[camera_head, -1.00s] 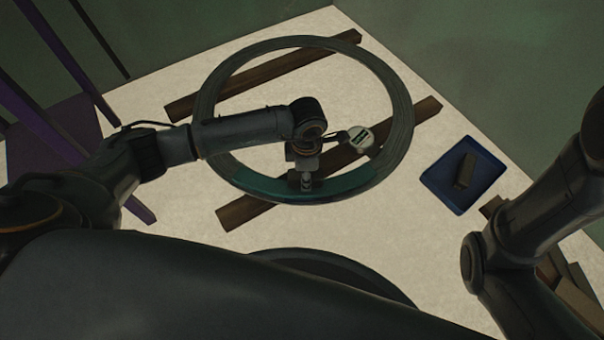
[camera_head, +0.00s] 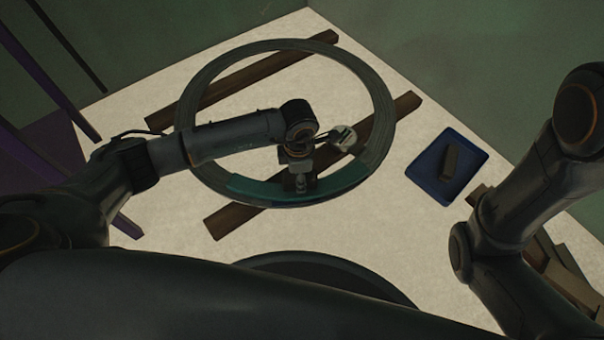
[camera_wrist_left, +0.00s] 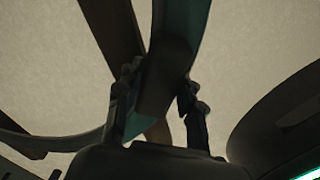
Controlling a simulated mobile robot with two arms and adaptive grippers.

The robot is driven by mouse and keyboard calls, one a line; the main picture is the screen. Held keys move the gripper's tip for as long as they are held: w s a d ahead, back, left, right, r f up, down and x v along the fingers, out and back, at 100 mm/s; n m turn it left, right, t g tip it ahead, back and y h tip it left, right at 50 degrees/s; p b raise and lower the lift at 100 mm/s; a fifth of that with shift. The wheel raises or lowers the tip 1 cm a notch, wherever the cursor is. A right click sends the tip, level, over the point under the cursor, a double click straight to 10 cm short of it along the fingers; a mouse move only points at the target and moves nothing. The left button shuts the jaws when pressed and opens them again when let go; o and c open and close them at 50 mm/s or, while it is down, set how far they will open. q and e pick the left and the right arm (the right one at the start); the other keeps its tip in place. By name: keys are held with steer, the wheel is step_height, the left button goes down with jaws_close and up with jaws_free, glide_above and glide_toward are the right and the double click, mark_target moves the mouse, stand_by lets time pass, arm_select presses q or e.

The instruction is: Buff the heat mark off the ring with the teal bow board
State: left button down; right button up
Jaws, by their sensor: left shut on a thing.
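The large dark grey ring (camera_head: 384,97) lies across two brown wooden battens on a pale table. The curved teal bow board (camera_head: 250,188) lies along the near side of the ring. My left gripper (camera_head: 301,184) is over the near side and shut on the board. In the left wrist view, its two fingers (camera_wrist_left: 158,108) stand either side of a dark part of the board, with teal (camera_wrist_left: 183,22) showing beyond. Whether the board's face touches the ring is hidden. I cannot make out the heat mark. My right arm shows at the right, its gripper out of view.
A blue tray (camera_head: 420,180) holding a dark block (camera_head: 450,160) stands right of the ring. Wooden pieces (camera_head: 560,265) lie at the far right. A dark round object (camera_head: 320,268) is at the near edge, partly hidden. A purple frame (camera_head: 45,150) stands left. Pale table is bare between.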

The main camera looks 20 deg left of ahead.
mark_target(286, 177)
arm_select(q)
steer(key=shift+s+a+p, duration=0.3)
steer(key=shift+s+a, duration=0.05)
steer(key=shift+a, duration=0.45)
steer(key=shift+s+a+p, duration=0.3)
steer(key=shift+s+a, duration=0.05)
steer(key=shift+a, duration=0.4)
steer(key=shift+w+d, duration=0.1)
steer(key=shift+d, duration=0.05)
steer(key=shift+w+d+r+b, duration=0.15)
steer(key=shift+w+d, duration=0.25)
steer(key=shift+d, duration=0.5)
steer(key=shift+w+d+f+b, duration=0.1)
steer(key=shift+w+d+b, duration=0.25)
steer(key=shift+d, duration=0.5)
steer(key=shift+a, duration=0.1)
steer(key=shift+s+a+p, duration=0.35)
steer(key=shift+a+p, duration=0.25)
steer(key=shift+a, duration=0.3)
steer(key=shift+s+a, duration=0.3)
steer(key=shift+a, duration=0.4)
steer(key=shift+s+a+f, duration=0.1)
steer(key=shift+a+f, duration=0.1)
steer(key=shift+a, duration=0.05)
